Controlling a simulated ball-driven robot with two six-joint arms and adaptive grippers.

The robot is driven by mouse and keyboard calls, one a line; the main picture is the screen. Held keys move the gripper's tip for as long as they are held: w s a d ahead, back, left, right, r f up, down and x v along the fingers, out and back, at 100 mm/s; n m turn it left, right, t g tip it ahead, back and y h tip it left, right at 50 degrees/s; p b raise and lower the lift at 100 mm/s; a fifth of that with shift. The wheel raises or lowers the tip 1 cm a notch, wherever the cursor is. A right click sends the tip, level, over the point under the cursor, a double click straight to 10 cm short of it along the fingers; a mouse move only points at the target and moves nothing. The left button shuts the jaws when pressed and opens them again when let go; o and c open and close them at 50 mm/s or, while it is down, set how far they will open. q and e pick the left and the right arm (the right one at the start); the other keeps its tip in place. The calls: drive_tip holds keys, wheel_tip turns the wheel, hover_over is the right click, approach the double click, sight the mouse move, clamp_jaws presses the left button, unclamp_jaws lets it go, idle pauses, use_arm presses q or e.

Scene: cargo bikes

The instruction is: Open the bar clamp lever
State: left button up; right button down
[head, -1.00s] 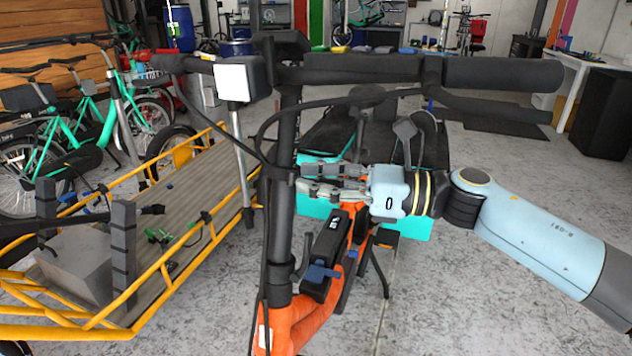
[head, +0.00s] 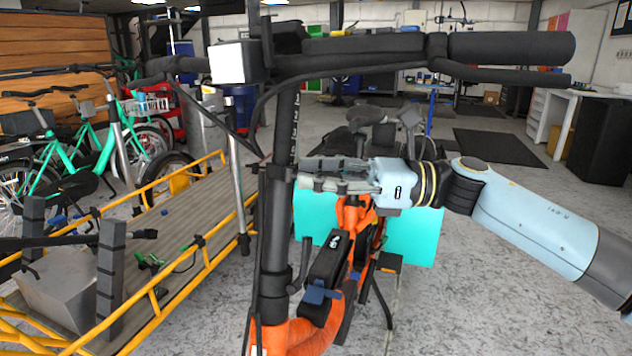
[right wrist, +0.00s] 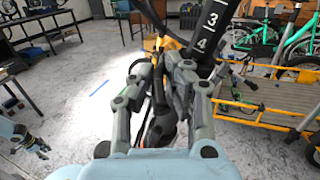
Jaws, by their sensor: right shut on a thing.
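A black upright stem (head: 277,200) with a black handlebar (head: 365,50) stands in front of me on an orange bike (head: 318,325). My right gripper (head: 303,174) reaches in from the right, its fingers level at the stem's right side. In the right wrist view my right gripper (right wrist: 162,72) is shut on a dark narrow piece (right wrist: 159,92), which I take as the bar clamp lever. The fingers largely hide it, and its angle is unclear. The stem also shows there, with white numbers (right wrist: 208,30). My left gripper (right wrist: 35,143) is small at the lower left of that view.
A yellow-framed cargo bed (head: 180,240) stands close on the left, with a grey box (head: 60,285) on it. Green bikes (head: 75,150) stand behind it. A black cable (head: 258,125) loops beside the stem.

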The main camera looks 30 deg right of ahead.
drive_tip(key=c, duration=1.4)
unclamp_jaws()
drive_tip(key=shift+s+a+f, duration=0.1)
drive_tip(key=shift+s, duration=0.2)
drive_tip(key=shift+w, duration=0.15)
drive_tip(key=shift+d, duration=0.3)
drive_tip(key=v, duration=1.1)
drive_tip(key=shift+s+d, duration=0.1)
drive_tip(key=shift+s, duration=0.15)
